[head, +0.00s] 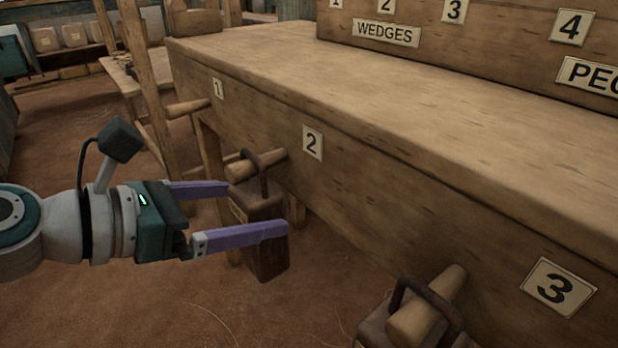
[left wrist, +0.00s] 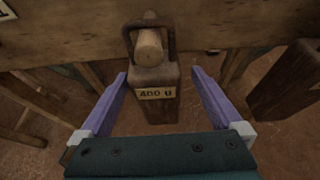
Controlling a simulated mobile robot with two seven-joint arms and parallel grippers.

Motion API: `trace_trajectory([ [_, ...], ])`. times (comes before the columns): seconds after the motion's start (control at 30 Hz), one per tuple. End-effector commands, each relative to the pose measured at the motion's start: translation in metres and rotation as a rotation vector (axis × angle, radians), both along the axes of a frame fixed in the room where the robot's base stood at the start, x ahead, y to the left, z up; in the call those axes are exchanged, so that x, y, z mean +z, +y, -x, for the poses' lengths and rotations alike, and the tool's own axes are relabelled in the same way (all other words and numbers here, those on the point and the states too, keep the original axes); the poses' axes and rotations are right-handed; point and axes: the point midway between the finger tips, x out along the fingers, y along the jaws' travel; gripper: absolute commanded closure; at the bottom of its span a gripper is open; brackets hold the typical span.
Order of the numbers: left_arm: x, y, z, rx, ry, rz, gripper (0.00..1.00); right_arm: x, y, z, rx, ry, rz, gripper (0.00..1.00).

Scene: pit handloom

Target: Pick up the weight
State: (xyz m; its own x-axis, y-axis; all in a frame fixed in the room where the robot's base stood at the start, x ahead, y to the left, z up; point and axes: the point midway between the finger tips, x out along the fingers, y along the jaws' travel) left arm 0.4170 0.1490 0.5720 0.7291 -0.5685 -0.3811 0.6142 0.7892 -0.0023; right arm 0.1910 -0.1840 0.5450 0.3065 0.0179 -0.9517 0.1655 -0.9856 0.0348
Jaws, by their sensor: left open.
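A brown block-shaped weight (head: 262,205) hangs by its dark metal loop from the wooden peg marked 2 (head: 262,164) on the bench front. In the left wrist view the weight (left wrist: 156,108) carries a label that seems to read "400" and a blurred letter. My left gripper (head: 258,208) is open, its purple fingers pointing at the weight. In the left wrist view the fingers stand to either side of the weight, with gaps between. In the head view the near finger hides part of the weight. My right gripper is not in view.
A second weight (head: 376,325) hangs from the peg near number 3, cut off by the bottom edge. Peg 1 (head: 188,108) is empty. The wooden bench top (head: 400,90) is bare in front of a board labelled WEDGES. Wooden posts stand at the left.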

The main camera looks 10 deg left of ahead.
Motion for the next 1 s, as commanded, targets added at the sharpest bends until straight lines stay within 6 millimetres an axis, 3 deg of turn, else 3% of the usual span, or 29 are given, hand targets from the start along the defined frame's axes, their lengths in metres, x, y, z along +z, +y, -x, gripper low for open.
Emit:
trace_trajectory([
  [0.3, -0.023, -0.017, -0.031, -0.002, -0.004, -0.002, 0.00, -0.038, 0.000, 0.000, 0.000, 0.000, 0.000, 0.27],
  [0.47, -0.026, -0.027, -0.043, -0.001, -0.002, -0.001, 0.00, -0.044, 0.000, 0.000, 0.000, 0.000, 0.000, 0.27],
  [0.7, -0.025, -0.028, -0.044, 0.000, 0.001, -0.002, 0.00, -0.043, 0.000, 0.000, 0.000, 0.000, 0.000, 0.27],
  [1.0, -0.025, -0.027, -0.044, -0.001, 0.000, -0.003, 0.34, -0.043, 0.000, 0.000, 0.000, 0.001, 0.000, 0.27],
])
